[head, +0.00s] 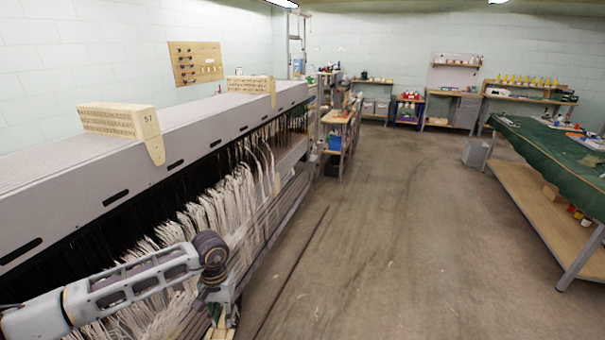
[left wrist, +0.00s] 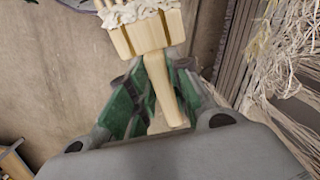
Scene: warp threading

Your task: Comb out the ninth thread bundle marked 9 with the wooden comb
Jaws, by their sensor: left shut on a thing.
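My left gripper (head: 217,298) is low in the head view, at the front of the loom. In the left wrist view its green-padded fingers (left wrist: 150,100) are closed around the handle of the wooden comb (left wrist: 146,36). The comb's head points away from the gripper, and pale thread (left wrist: 138,12) lies across its far side. White thread bundles (head: 235,195) hang in a long row along the loom. I cannot read a mark 9 on any of them. My right gripper is in neither view.
The long grey loom beam (head: 150,160) runs along the left, with a wooden block marked 57 (head: 125,122) on it. A green-topped table (head: 545,145) stands at the right. The concrete floor (head: 390,230) between is mostly clear. Shelves (head: 455,90) line the back wall.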

